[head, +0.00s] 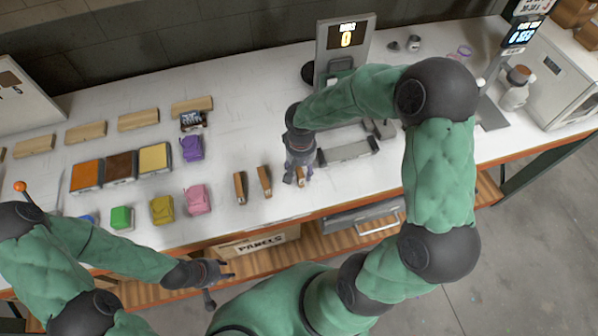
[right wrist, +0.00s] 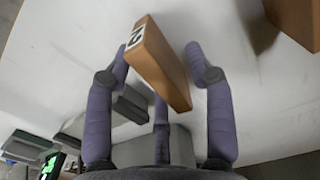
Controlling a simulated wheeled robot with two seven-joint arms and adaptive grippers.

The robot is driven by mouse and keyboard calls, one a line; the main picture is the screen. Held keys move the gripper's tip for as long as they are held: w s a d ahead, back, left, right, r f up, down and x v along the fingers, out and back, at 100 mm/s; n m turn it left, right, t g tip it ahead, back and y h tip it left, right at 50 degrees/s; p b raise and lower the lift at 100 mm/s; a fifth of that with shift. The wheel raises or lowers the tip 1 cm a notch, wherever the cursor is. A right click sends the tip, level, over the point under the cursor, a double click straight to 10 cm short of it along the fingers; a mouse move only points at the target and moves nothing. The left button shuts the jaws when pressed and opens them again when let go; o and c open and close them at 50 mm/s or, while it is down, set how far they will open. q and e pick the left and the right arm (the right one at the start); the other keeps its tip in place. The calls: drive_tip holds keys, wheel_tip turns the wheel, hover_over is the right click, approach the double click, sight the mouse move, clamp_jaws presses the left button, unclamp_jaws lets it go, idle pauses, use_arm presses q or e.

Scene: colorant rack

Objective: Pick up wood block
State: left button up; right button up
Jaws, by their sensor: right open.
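Three small brown wood blocks stand near the front edge of the table in the head view: a left one (head: 240,187), a middle one (head: 264,181) and a right one (head: 300,177) partly hidden by my right gripper. My right gripper (head: 302,172) is open over the right block. In the right wrist view that block (right wrist: 160,68), with a white label on its end, lies between the spread fingers of the gripper (right wrist: 160,65), with no clear contact. Another block (right wrist: 296,20) shows at the upper right edge. My left gripper (head: 221,289) is empty, fingers apart, in front of the table.
Pale wood pieces (head: 138,120) line the back left of the white table (head: 240,110). Coloured trays (head: 120,168) and small pink, yellow and purple bags (head: 197,198) stand left of the blocks. A scale display (head: 346,40) stands behind my right gripper. A PANELS box (head: 255,244) is below.

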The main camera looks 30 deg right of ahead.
drive_tip(key=shift+f, duration=0.15)
drive_tip(key=shift+c, duration=0.3)
clamp_jaws()
drive_tip(key=shift+r, duration=0.45)
drive_tip(key=r, duration=0.1)
drive_tip(key=r+p, duration=0.1)
drive_tip(key=r, duration=0.1)
drive_tip(key=shift+s+r, duration=0.25)
drive_tip(key=shift+s, duration=0.1)
drive_tip(key=s+r+p, duration=0.1)
drive_tip(key=s+r, duration=0.3)
drive_tip(key=s, duration=0.2)
drive_tip(key=s+d+r+p, duration=0.1)
drive_tip(key=s+r, duration=0.3)
drive_tip(key=s, duration=0.3)
drive_tip(key=shift+d+r, duration=0.15)
drive_tip(key=shift+r, duration=0.15)
